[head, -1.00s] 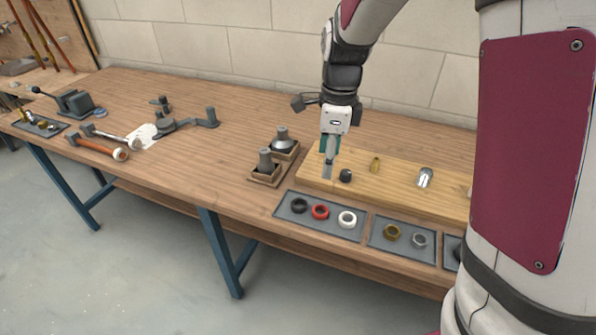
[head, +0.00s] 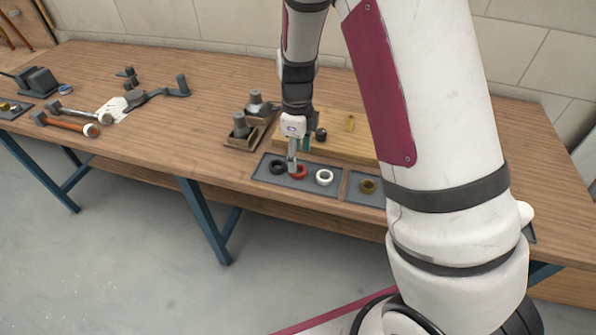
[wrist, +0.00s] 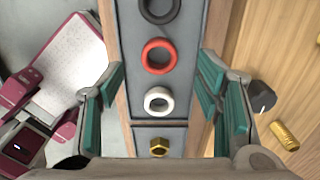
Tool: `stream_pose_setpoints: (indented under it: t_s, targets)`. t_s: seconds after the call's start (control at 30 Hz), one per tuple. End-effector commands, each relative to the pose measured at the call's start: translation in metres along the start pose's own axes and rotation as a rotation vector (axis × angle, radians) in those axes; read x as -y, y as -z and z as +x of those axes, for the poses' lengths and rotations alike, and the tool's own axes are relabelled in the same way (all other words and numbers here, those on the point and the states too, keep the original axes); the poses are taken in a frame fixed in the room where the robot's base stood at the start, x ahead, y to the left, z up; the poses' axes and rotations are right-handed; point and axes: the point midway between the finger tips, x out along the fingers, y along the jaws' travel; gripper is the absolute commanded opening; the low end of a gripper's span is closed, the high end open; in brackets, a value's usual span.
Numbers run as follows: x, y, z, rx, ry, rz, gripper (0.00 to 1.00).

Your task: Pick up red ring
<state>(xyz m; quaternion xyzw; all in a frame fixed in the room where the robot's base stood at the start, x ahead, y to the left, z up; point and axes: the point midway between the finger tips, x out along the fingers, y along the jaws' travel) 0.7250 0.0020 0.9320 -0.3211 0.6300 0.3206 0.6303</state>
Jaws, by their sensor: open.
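The red ring (head: 300,172) lies flat in a grey tray (head: 313,188), between a black ring (head: 278,167) and a white ring (head: 324,177). My gripper (head: 294,163) is above the tray at the red ring, partly covering it in the head view. In the wrist view the red ring (wrist: 159,56) is fully visible, ahead of the open jaws (wrist: 165,95). The white ring (wrist: 158,101) shows between the fingers. The gripper is open and empty, apart from the rings.
A wooden board (head: 348,140) stands behind the tray, with a black cap (wrist: 260,96) and a brass fitting (wrist: 284,135) on it. A second tray with a brass nut (head: 368,186) adjoins on the right. Wooden holders with grey parts (head: 240,127) stand behind left.

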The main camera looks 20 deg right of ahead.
Motion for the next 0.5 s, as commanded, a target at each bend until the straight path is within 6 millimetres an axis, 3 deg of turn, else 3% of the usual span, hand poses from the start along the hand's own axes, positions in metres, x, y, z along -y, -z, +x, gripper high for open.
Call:
stream_pose_setpoints:
  t_s: [0.3,0.5]
  targets:
    - [-0.002,-0.001,0.042,-0.002,-0.002,0.0,0.59]
    - [-0.001,-0.002,0.048,0.0,0.0,-0.001,0.59]
